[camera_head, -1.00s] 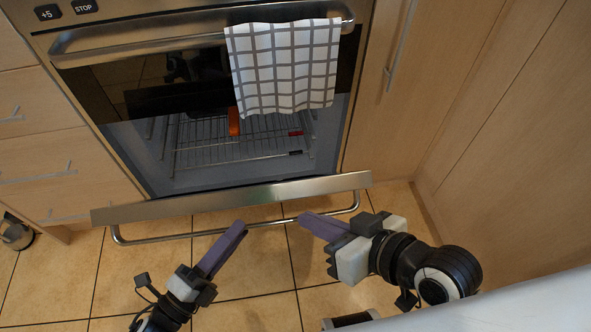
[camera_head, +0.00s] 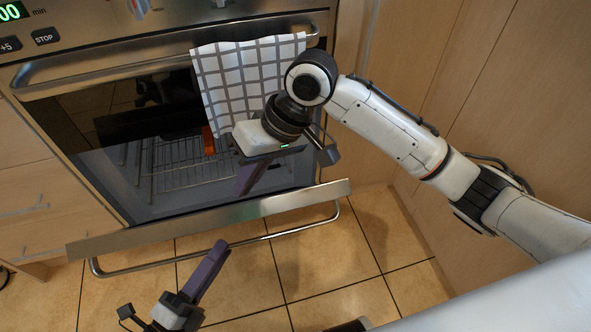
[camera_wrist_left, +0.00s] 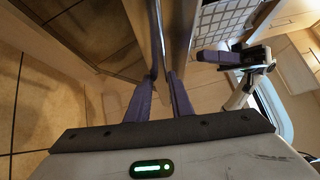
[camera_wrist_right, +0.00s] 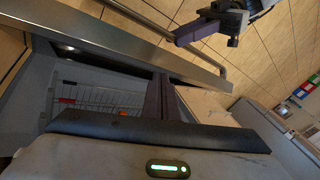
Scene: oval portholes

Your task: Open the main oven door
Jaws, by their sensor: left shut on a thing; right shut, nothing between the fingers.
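The main oven door (camera_head: 215,222) shows as a steel strip with a bar handle (camera_head: 270,235) on its near side. It stands out from the oven front, partly open, with a wire rack (camera_head: 185,165) visible behind it. My left gripper (camera_head: 220,247) is shut on the handle near its middle; its fingers also meet the bar in the left wrist view (camera_wrist_left: 160,82). My right gripper (camera_head: 243,190) is shut and empty, its purple fingers pointing down behind the door's top edge. In the right wrist view (camera_wrist_right: 160,80) its fingertips are close to the steel strip; contact is unclear.
A checked towel (camera_head: 225,85) hangs over the upper handle (camera_head: 100,75), partly hidden by my right wrist. Wooden drawers (camera_head: 40,180) stand at left and a cabinet panel (camera_head: 500,100) at right. The tiled floor (camera_head: 330,260) in front is clear.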

